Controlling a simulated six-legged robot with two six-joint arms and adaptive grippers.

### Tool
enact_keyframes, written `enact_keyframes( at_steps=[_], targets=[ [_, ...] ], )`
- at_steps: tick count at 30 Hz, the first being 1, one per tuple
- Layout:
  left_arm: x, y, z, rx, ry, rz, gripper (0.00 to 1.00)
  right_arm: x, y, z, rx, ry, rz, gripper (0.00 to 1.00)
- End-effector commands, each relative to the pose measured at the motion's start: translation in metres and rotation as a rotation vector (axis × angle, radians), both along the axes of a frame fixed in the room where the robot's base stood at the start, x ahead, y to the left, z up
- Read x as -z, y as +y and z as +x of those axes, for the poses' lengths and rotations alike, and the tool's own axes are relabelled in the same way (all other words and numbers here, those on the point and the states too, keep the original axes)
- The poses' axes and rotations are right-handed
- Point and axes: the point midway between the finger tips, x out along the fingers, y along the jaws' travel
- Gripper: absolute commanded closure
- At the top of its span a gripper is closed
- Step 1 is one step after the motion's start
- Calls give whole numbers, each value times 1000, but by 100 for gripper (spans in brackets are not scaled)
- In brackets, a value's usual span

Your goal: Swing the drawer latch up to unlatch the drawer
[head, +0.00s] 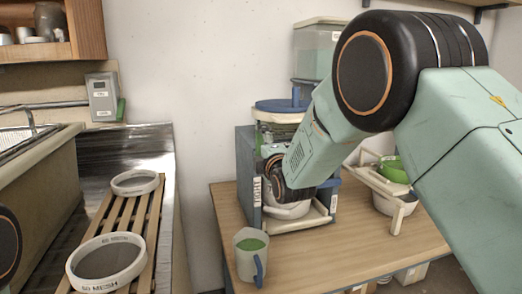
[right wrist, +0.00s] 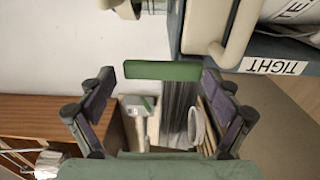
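My right gripper (right wrist: 160,82) is open in the right wrist view, with its dark fingers spread wide. A green bar (right wrist: 162,70) shows between the fingertips with visible space at both ends; it may be the drawer latch, but I cannot tell what it is fixed to. I see no finger closed on it. In the head view my right arm reaches to the blue-grey stand (head: 245,175) on the wooden table, and the wrist hides the fingertips. No drawer is clearly visible. My left gripper is not in view.
A mug (head: 250,262) with green contents stands at the table's front left. A lidded bin (head: 318,45) is behind the stand. White sieve rings (head: 135,183) lie on slats at left. A TIGHT label (right wrist: 275,66) and cream frame (right wrist: 238,35) are close to the right finger.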

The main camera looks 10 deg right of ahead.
Motion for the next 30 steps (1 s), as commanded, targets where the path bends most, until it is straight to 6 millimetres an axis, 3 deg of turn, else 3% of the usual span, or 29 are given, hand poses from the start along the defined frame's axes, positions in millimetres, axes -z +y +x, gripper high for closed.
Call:
enact_keyframes(
  at_steps=[16, 30],
  targets=[
    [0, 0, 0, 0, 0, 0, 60, 4, 0, -7, -1, 8, 1, 0],
    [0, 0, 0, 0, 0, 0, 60, 3, -2, -73, -1, 7, 0, 0]
  ],
)
